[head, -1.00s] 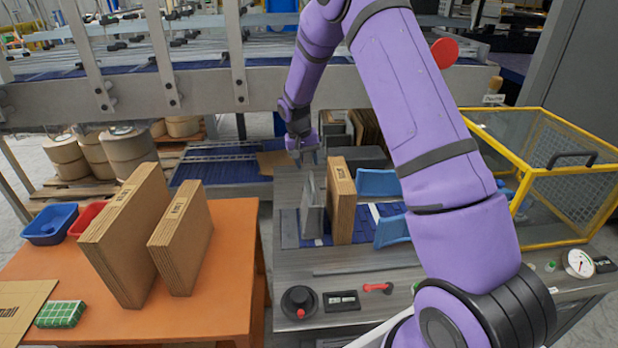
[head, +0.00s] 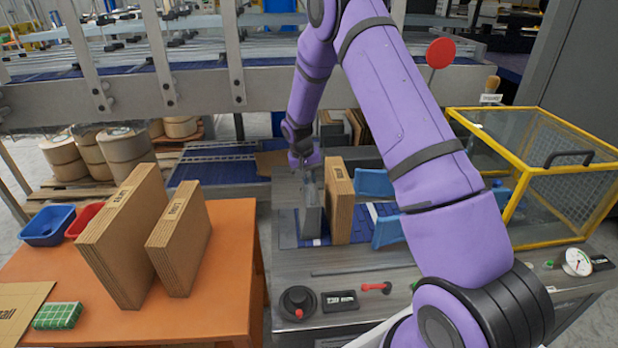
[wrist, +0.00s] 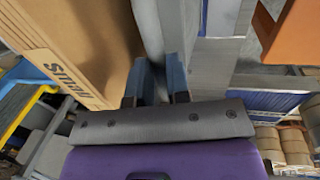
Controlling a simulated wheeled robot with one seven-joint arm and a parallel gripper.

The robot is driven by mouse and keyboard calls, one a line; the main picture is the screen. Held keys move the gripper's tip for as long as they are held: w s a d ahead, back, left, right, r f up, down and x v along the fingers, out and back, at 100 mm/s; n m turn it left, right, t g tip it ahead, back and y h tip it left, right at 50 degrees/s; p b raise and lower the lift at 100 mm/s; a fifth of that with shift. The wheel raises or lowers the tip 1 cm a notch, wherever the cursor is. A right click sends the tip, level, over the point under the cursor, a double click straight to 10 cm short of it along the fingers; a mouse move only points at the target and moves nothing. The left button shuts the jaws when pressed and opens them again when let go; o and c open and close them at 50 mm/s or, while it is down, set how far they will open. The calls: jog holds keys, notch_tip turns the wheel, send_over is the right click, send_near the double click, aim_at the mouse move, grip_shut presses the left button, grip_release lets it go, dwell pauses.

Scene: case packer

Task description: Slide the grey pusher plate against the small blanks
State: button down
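The grey pusher plate (head: 311,212) stands upright on the blue-slatted bed of the packer. It is just left of the small blanks (head: 339,208), an upright brown cardboard stack. In the head view a thin gap seems to show between them. My gripper (head: 308,172) is at the plate's top edge, pointing down. In the wrist view its two dark fingers (wrist: 158,82) are close together with the grey plate (wrist: 180,30) between them. The small blanks (wrist: 75,45), marked "Small", stand to the left there. Finger contact is partly hidden.
Blue guides (head: 375,184) stand right of the blanks. A yellow-framed mesh guard (head: 548,170) is further right. An orange table (head: 225,270) at left holds two more cardboard stacks. A black knob (head: 298,302) and red handle (head: 377,287) sit on the front ledge.

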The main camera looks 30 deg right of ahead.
jog(key=shift+s+d, duration=0.35)
jog(key=shift+d, duration=0.5)
jog(key=shift+s+d, duration=0.35)
jog(key=shift+d, duration=0.45)
jog(key=c, duration=1.1)
grip_release()
notch_tip(320, 180, up, 11)
jog(key=a, duration=0.2)
jog(key=shift+w+f, duration=0.15)
jog(key=shift+w, duration=0.3)
